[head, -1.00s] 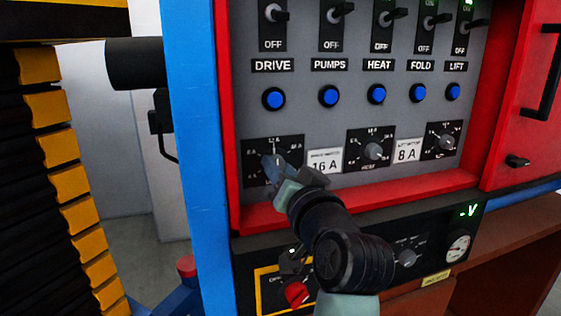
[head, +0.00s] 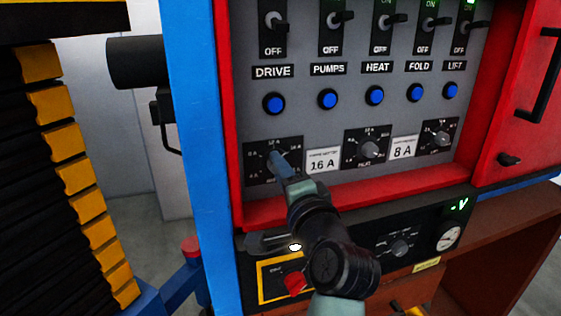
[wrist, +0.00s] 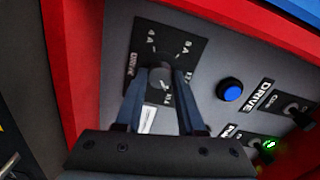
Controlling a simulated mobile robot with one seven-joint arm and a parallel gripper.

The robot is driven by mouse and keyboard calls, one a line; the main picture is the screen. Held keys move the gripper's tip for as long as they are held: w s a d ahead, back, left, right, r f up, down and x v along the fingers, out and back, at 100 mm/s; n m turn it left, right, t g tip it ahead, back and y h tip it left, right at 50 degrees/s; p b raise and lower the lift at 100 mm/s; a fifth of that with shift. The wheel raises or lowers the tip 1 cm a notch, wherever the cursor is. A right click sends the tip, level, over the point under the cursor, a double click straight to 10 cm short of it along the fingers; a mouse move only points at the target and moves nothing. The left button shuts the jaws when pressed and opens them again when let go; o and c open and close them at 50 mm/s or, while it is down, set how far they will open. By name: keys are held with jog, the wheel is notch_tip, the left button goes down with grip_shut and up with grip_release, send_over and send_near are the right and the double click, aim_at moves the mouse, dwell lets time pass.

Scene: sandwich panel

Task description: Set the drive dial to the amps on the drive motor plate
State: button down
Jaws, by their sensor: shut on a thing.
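The drive dial (head: 255,165) is a black square plate at the lower left of the grey panel. Its knob is grey and round in the wrist view (wrist: 160,78), where the marks 4 A, 8 A and, less clearly, 12 and 16 A show around it. My gripper (head: 277,161) is shut on this knob, one finger on each side, as the wrist view (wrist: 159,82) shows. The knob's pointer cannot be made out. The white motor plate (head: 323,160) just right of the dial reads 16 A; its small heading is blurred.
A second dial (head: 368,149), a plate reading 8 A (head: 403,147) and a third dial (head: 437,138) continue to the right. Blue buttons (head: 274,103) and switches (head: 272,20) sit above. A red rim (head: 380,187) borders the panel below, over a black control box (head: 460,210).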

jog(key=shift+m+p, duration=0.5)
jog(key=shift+m, duration=0.5)
jog(key=c, duration=0.5)
grip_release()
jog(key=shift+b+v, duration=2.25)
jog(key=shift+v, duration=4.25)
